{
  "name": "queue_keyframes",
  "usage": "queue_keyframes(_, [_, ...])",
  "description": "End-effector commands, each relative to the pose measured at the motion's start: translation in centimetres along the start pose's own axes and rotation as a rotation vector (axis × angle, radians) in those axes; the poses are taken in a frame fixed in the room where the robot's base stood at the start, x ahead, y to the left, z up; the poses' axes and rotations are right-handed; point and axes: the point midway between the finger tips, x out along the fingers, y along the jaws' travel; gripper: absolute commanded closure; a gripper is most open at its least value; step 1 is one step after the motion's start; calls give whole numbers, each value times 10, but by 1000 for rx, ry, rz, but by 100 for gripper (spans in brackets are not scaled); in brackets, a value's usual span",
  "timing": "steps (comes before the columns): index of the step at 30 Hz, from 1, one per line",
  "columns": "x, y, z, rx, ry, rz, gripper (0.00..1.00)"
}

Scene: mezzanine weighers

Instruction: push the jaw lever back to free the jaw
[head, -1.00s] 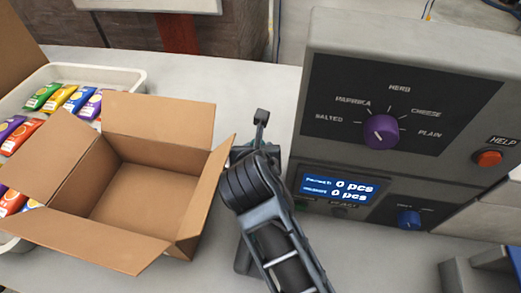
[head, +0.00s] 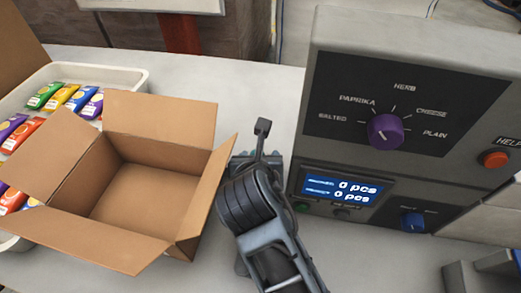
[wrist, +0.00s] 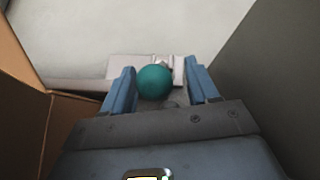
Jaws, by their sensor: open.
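In the wrist view, a round teal knob (wrist: 155,83), which looks like the end of the jaw lever, sits between the two blue fingers of my gripper (wrist: 160,72). The fingers are apart, one on each side of the knob. I cannot tell whether either touches it. A pale block with a metal piece (wrist: 130,68) lies beyond the knob, partly covered by it. The lever's shaft and the jaw cannot be made out. In the head view my arm hides the knob, and most of my gripper is hidden too.
An open, empty cardboard box (head: 150,200) stands close on the left of my arm. A grey control unit (head: 330,80) with a purple dial (head: 385,132) and a display (head: 340,188) reading 0 pcs stands close on the right. A white tray (head: 135,76) of coloured packets is behind the box.

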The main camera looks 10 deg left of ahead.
Motion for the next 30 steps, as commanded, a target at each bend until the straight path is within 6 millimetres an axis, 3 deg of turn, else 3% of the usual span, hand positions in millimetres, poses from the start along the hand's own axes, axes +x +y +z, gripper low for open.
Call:
queue_keyframes(6, [-39,3,-32,-1,1,3,41])
queue_keyframes(15, [-73,5,-57,1,-1,2,41])
queue_keyframes(30, [-79,5,-61,1,-1,0,41])
